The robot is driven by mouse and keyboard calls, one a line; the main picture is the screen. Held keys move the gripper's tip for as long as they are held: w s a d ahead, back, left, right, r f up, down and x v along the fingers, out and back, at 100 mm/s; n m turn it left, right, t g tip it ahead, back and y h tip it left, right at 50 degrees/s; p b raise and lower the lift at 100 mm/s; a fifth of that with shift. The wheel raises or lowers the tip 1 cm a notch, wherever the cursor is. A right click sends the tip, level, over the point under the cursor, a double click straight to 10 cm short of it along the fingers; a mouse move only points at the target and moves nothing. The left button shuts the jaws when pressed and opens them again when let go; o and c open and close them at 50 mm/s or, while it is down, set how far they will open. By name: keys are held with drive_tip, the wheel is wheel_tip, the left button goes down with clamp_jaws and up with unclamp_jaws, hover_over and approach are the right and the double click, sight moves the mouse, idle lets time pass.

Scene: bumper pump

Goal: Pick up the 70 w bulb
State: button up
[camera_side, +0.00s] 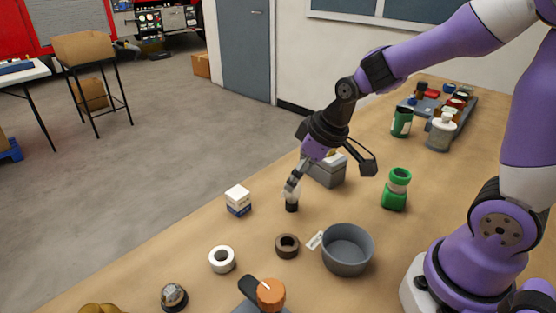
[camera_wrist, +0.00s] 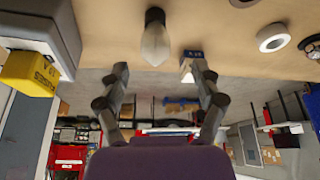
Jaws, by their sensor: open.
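The bulb (camera_side: 292,205) stands upright on the wooden table, with a dark base at the bottom and pale glass on top. In the wrist view the bulb (camera_wrist: 155,42) shows its frosted, pointed glass and black base near the top middle. My gripper (camera_side: 291,187) is at the bulb's top in the side view and partly covers the glass. In the wrist view my gripper (camera_wrist: 162,72) is open, with the bulb lined up between its two fingers and nothing held. I cannot tell whether a finger touches the glass. No wattage marking can be read.
A white and blue box (camera_side: 238,201) stands left of the bulb, and a grey box (camera_side: 329,172) close behind it. A yellow item (camera_wrist: 30,74) is by the grey box. A brown ring (camera_side: 287,246), white roll (camera_side: 222,259) and grey bowl (camera_side: 347,250) are nearer the camera.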

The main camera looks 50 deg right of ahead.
sight(292, 195)
drive_tip(key=x, duration=0.7)
drive_tip(key=shift+s+d+f, duration=0.1)
drive_tip(key=shift+d+f, duration=0.1)
drive_tip(key=shift+d, duration=0.1)
drive_tip(key=c, duration=1.1)
